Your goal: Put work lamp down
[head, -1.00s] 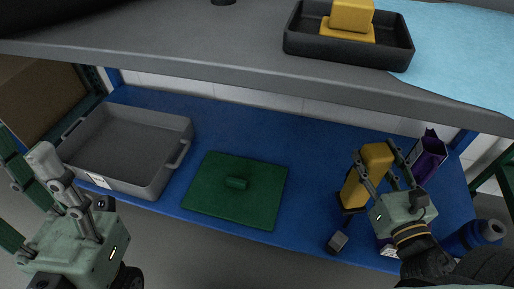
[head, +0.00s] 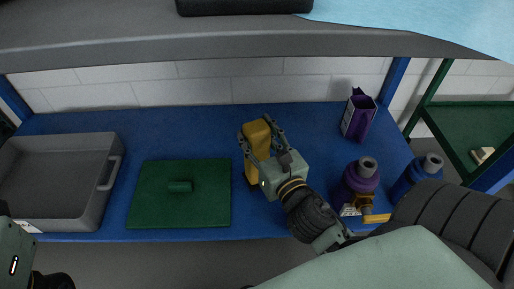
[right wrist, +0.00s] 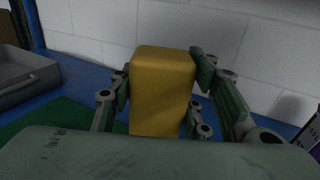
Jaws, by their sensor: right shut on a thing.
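The yellow work lamp (head: 258,137) is upright in my right gripper (head: 262,138), over the blue shelf, just right of the green mat. The gripper's fingers are closed on both sides of its yellow block. In the right wrist view the yellow block (right wrist: 163,92) stands between the finger pads. Its lower end is partly hidden, and I cannot tell whether it touches the shelf. My left gripper's body (head: 14,252) shows at the lower left edge; its fingertips are out of view.
The blue shelf (head: 315,125) is clear behind and right of the lamp. A grey bin (head: 112,178) is left. A purple carton (head: 358,118), a purple bottle (head: 358,185) and a blue bottle (head: 412,178) stand right. A grey shelf (head: 200,48) overhangs.

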